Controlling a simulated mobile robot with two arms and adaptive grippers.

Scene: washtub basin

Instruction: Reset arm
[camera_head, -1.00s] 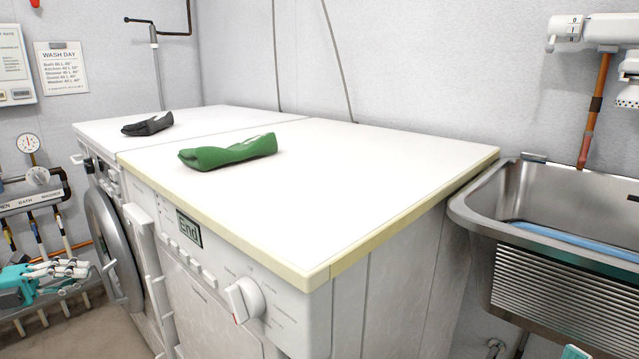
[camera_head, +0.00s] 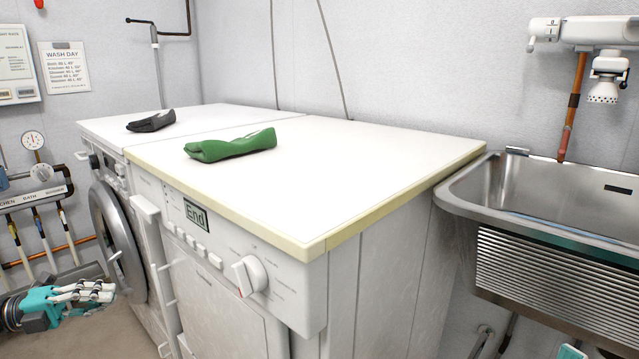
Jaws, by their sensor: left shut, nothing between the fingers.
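My left gripper (camera_head: 108,291), teal and black with white fingers, is at the lower left, in front of the round door (camera_head: 118,245) of the left machine and below the worktop. Its fingers are together and hold nothing. Only a small teal piece of my right side shows at the bottom right edge; the right fingers are out of the picture.
A folded green cloth (camera_head: 230,146) and a dark grey cloth (camera_head: 151,121) lie on the white worktop (camera_head: 340,175). A steel basin (camera_head: 560,195) stands at the right under a tap. Floor shows at the lower left.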

